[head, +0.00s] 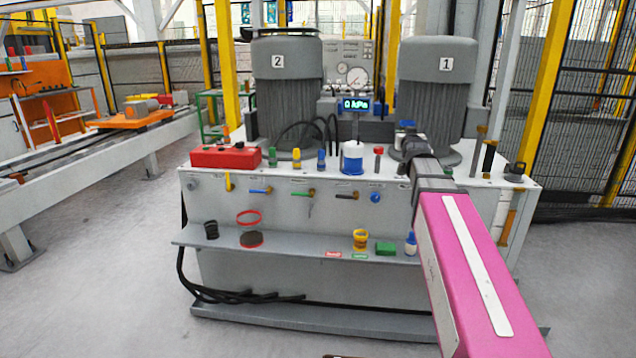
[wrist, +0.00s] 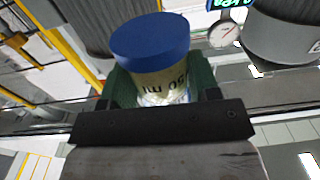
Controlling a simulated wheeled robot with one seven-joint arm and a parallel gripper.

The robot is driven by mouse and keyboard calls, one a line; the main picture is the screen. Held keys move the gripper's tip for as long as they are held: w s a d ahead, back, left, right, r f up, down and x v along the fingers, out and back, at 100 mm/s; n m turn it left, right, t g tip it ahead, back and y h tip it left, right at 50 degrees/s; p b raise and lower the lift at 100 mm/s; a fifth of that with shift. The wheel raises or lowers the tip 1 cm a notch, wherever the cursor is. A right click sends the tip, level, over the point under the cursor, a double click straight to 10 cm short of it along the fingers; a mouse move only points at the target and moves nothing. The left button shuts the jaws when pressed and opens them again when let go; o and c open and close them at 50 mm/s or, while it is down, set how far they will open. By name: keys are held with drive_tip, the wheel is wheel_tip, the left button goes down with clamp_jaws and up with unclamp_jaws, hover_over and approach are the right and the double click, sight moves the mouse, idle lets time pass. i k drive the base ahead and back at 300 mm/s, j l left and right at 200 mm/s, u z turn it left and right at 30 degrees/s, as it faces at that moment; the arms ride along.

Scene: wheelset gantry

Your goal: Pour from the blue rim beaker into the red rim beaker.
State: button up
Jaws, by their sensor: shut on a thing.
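The blue rim beaker (wrist: 160,76) is between the green-padded fingers of my gripper (wrist: 162,92) in the wrist view. It has a broad blue rim, and its pale yellowish wall carries dark upside-down lettering. In the head view only its blue part (head: 407,124) shows clearly above my gripper (head: 411,148), in front of motor 1. The red rim beaker (head: 248,217) stands on the lower front shelf, left of centre. It looks clear, with a red ring on top and a dark brown bottom. My gripper is above and far to the right of it.
On the shelf (head: 305,247) are a dark cup (head: 211,230), a yellow container (head: 360,240), a green block (head: 386,248) and a blue-and-white bottle (head: 410,243). The upper deck holds a red box (head: 225,156), a white-and-blue cylinder (head: 352,158) and two grey motors (head: 287,95). Valve handles project above the shelf.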

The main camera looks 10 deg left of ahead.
sight(250, 232)
drive_tip(key=j+z, duration=0.35)
drive_tip(key=k+j+z, duration=0.1)
drive_tip(key=j+z, duration=0.15)
drive_tip(key=z, duration=0.15)
drive_tip(key=k+j+z, duration=0.1)
drive_tip(key=j, duration=0.3)
drive_tip(key=k+j+z, duration=0.1)
drive_tip(key=j, duration=0.3)
drive_tip(key=k+j+z, duration=0.1)
drive_tip(key=k+j, duration=0.15)
drive_tip(key=j, duration=0.15)
drive_tip(key=k+j+z, duration=0.1)
drive_tip(key=j, duration=0.25)
drive_tip(key=k+j, duration=0.2)
drive_tip(key=j, duration=0.2)
drive_tip(key=k+j, duration=0.25)
drive_tip(key=j, duration=0.2)
drive_tip(key=k+j, duration=0.2)
drive_tip(key=j, duration=0.2)
drive_tip(key=k+j, duration=0.25)
drive_tip(key=j, duration=0.15)
